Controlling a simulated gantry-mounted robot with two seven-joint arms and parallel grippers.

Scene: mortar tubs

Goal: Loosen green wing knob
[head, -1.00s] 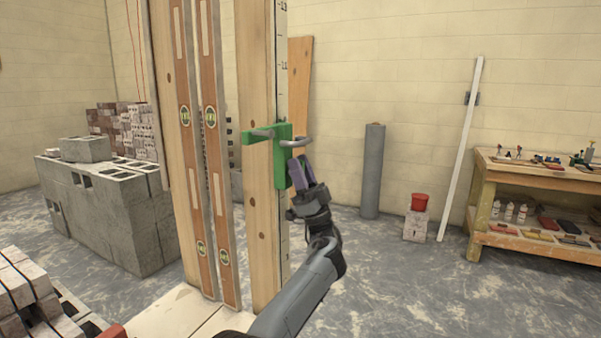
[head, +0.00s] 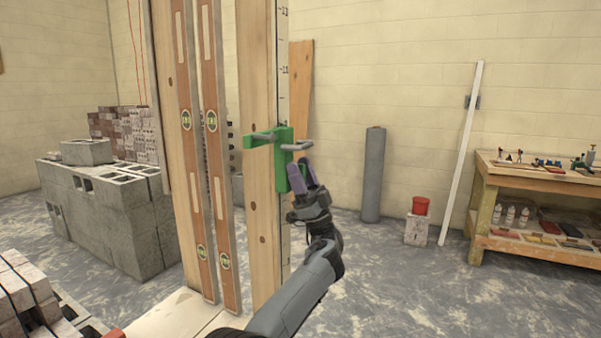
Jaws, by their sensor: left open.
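A green clamp bracket (head: 280,160) with grey bars sits on the edge of an upright wooden post (head: 256,200). A small green part, seemingly the wing knob (head: 304,162), shows just beside the purple fingertips. The fingers hide most of it. My left gripper (head: 302,171) is open at the lower right of the bracket, its fingers pointing up at the knob. I cannot tell whether they touch it. My right gripper is not in view.
Two spirit levels (head: 213,150) stand left of the post, close to the bracket. A concrete block stack (head: 110,220) is at the left, and a workbench (head: 540,178) at the right. A grey roll (head: 373,175) stands by the wall.

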